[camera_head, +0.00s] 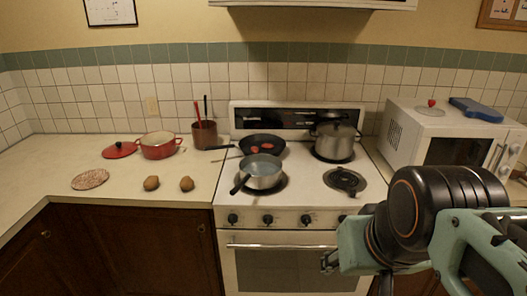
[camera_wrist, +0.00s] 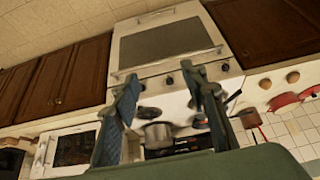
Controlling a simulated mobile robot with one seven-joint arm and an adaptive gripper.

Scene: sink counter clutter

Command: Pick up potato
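Two brown potatoes sit side by side on the left counter near its front edge in the head view: a left potato (camera_head: 151,183) and a right potato (camera_head: 187,183). They also show at the right of the wrist view, as one potato (camera_wrist: 265,83) and another potato (camera_wrist: 293,77). My gripper (camera_wrist: 164,77) is open, with its two fingers wide apart and nothing between them. It is in front of the stove, well away from both potatoes. In the head view my arm covers the lower right, and the gripper's fingers are hard to make out there.
A round speckled trivet (camera_head: 90,179), a red lid (camera_head: 120,150), a red pot (camera_head: 158,145) and a utensil holder (camera_head: 204,134) are on the left counter. The stove (camera_head: 300,216) bears a saucepan (camera_head: 262,171), a frying pan (camera_head: 272,143) and a stockpot (camera_head: 335,140). A microwave (camera_head: 440,130) stands right.

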